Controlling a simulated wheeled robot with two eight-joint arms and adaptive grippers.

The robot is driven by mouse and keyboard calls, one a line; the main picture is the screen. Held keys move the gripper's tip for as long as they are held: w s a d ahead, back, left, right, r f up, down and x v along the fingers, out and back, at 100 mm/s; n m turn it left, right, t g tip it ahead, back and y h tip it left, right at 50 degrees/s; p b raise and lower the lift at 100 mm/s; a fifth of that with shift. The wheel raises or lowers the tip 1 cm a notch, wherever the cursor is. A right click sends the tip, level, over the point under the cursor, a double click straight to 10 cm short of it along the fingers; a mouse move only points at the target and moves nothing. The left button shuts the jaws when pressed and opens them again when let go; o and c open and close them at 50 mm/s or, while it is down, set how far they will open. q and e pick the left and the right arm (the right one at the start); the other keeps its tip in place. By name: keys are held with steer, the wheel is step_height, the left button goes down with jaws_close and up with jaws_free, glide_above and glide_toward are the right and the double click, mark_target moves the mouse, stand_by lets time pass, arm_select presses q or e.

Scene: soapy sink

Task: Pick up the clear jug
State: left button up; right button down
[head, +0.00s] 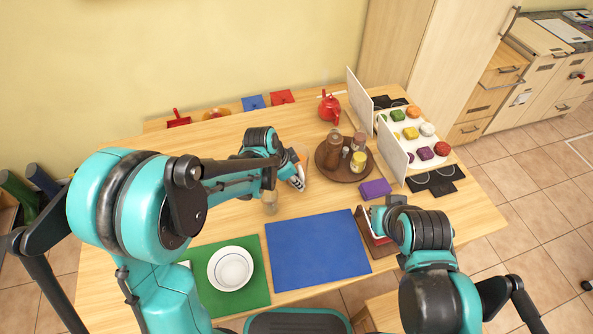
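My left gripper (298,180) is low over the middle of the wooden table, left of the round brown tray. A small glass vessel (270,203) stands just left of the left gripper, partly under my arm. My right gripper (377,214) is at the right front, by a small brown tray, with its fingers mostly hidden by its own wrist.
The round brown tray (324,167) holds several jars and shakers. A red kettle (329,107) stands behind it. A purple block (375,188), the small brown tray (366,236), a blue mat (318,250) and white dishes (231,268) on a green mat (207,299) lie nearer. The blue mat is bare.

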arm_select(q)
steer(key=b+x, duration=0.1)
steer(key=x, duration=0.4)
steer(key=shift+r, duration=0.1)
jaws_close()
